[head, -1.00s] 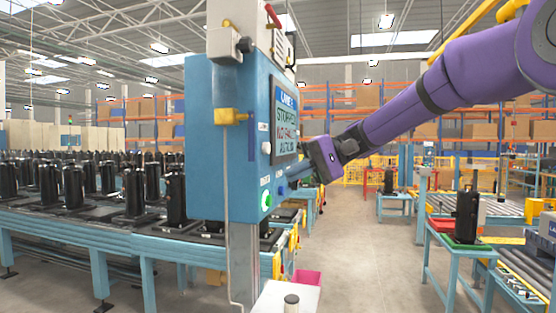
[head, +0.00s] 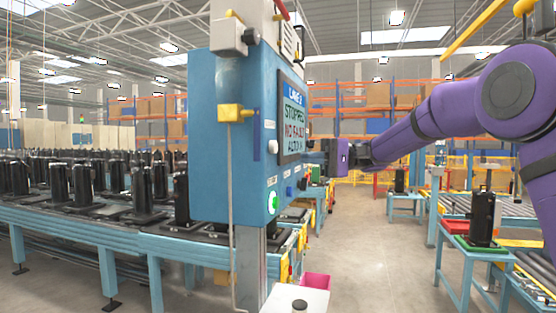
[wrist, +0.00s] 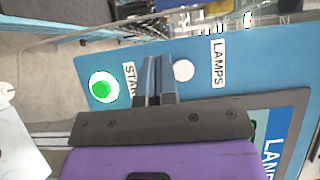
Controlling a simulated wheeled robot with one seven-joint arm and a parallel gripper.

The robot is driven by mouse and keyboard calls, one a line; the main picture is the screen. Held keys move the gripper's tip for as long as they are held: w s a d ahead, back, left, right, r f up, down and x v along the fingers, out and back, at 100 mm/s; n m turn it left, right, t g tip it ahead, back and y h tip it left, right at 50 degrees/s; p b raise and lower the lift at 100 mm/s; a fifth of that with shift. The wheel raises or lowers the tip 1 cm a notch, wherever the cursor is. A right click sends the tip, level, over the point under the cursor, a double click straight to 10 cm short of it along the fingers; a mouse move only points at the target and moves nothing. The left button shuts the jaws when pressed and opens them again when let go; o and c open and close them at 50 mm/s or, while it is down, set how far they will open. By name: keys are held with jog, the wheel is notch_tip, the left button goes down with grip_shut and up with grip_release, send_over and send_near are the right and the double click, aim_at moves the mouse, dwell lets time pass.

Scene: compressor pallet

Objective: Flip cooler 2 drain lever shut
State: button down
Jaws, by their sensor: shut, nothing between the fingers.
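No label reading cooler 2 drain shows in either view, so I cannot tell for sure which part is the drain lever. A yellow fitting (head: 232,113) on the side of the blue control cabinet (head: 205,150) has a thin pipe running down from it. A dark blue bar (head: 256,136) hangs near it, and a red lever (head: 281,10) sits higher up. My gripper (head: 322,158) is shut and empty at the cabinet's front. In the wrist view its fingers (wrist: 157,75) lie between the green START button (wrist: 103,87) and the white LAMPS button (wrist: 183,70).
The cabinet's screen (head: 293,117) reads stopped and no fault. A conveyor (head: 100,225) with several black units runs at left. A green-topped stand (head: 470,245) carries a black unit at right. A pale box (head: 297,298) stands low in front. The aisle floor between is open.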

aim_at(257, 134)
jog(key=x, duration=1)
dwell(0.3)
